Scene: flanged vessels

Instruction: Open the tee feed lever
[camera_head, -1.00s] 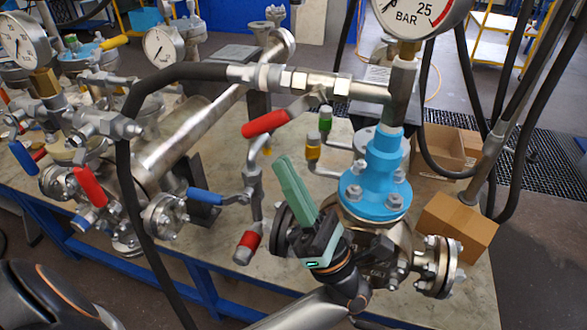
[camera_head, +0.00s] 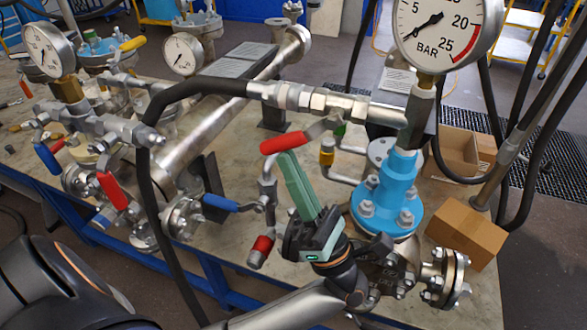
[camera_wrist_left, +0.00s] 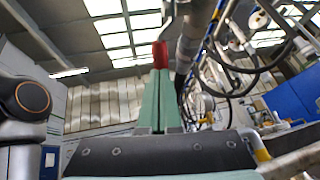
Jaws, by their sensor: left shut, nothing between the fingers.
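A red-handled lever (camera_head: 284,142) sits on the metal pipe run below the large pressure gauge, its handle pointing left; I take it as the tee feed lever. My left gripper (camera_head: 287,158) has green fingers pressed together, with nothing between them. Its fingertips are right at the underside of the red handle in the head view. In the left wrist view the red handle (camera_wrist_left: 160,53) shows just beyond the tips of the fingers (camera_wrist_left: 160,75). I cannot tell whether they touch. My right gripper is out of view.
A blue flanged vessel neck (camera_head: 388,195) stands right of my gripper. A black hose (camera_head: 150,180) hangs to the left. A blue-handled lever (camera_head: 220,202) and a red-capped fitting (camera_head: 261,251) are close by. A cardboard box (camera_head: 466,232) sits at the right.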

